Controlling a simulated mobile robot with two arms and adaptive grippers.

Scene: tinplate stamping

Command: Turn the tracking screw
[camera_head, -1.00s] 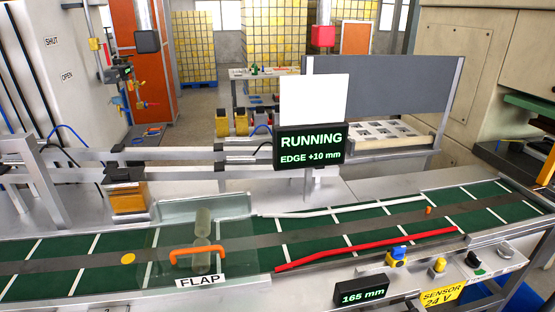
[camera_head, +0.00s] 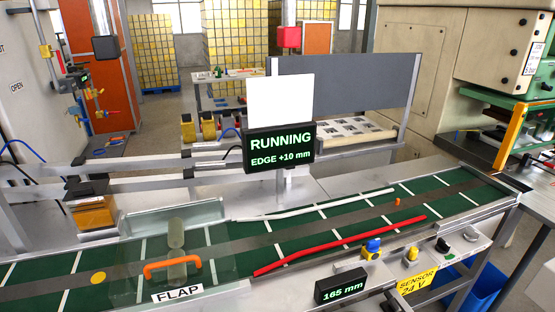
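The conveyor's green belt (camera_head: 340,228) with white cross lines runs from the left to the upper right. A display (camera_head: 282,146) above it reads "RUNNING, EDGE +10 mm". A small display (camera_head: 341,285) on the front rail reads "165 mm". Along that rail are a blue and yellow fitting (camera_head: 371,249), a yellow knob (camera_head: 411,254) and a black knob (camera_head: 442,245). A dark part (camera_head: 396,301) shows at the bottom edge, cut off; I cannot tell what it is. None of these is clearly recognisable as the tracking screw. Neither of my grippers is in view.
A clear flap with an orange handle (camera_head: 172,267) covers the belt at left, labelled "FLAP". A red strip (camera_head: 340,245) and a white strip (camera_head: 315,205) lie along the belt. A "SENSOR 24 V" label (camera_head: 417,280) is on the front. Blue bins (camera_head: 455,285) stand below right.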

